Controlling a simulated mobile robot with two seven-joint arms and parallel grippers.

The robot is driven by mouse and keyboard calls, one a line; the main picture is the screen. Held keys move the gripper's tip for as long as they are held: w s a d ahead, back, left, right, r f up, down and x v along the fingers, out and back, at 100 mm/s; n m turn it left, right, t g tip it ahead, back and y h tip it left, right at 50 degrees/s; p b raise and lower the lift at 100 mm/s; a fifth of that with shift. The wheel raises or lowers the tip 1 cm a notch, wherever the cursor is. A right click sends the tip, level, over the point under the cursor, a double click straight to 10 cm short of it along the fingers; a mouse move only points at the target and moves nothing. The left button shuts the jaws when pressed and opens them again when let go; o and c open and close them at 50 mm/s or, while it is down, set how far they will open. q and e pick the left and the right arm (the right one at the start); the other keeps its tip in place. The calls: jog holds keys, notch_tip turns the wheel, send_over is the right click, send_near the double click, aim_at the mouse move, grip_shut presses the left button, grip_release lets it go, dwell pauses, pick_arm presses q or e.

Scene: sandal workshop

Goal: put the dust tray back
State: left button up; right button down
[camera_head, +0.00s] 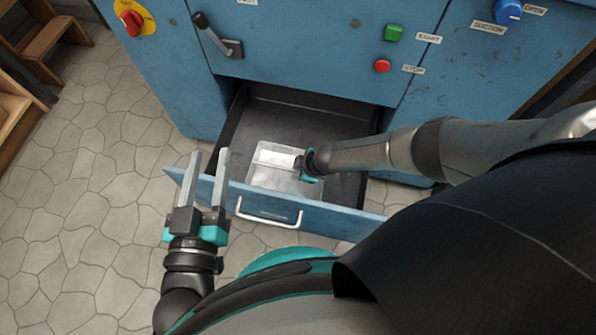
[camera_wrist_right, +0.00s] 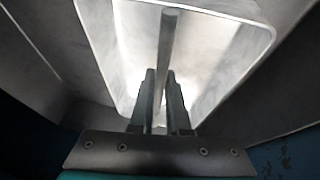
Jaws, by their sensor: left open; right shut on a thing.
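The dust tray (camera_head: 272,181) is a small pale, shiny grey tray with a thin bar across it. It is inside the open dark drawer (camera_head: 341,189), towards the front left. I cannot tell whether it rests on the drawer floor. My right gripper (camera_head: 298,163) is shut on the tray's bar. The right wrist view shows the tray (camera_wrist_right: 112,62) with both fingers (camera_wrist_right: 160,100) around the bar; its inside looks empty. My left gripper (camera_head: 209,154) is open and empty, fingers pointing up the picture, at the left end of the drawer front.
The drawer front has a white handle (camera_head: 268,214) and stands out from the blue machine (camera_head: 300,50). The machine carries a black lever (camera_head: 218,40), a red knob (camera_head: 133,20) and buttons. Stone floor (camera_head: 75,190) is clear at left. Wooden steps (camera_head: 45,40) stand upper left.

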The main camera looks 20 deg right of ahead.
jog(key=shift+f, duration=0.1)
dwell(0.3)
jog(key=c, duration=0.9)
grip_release()
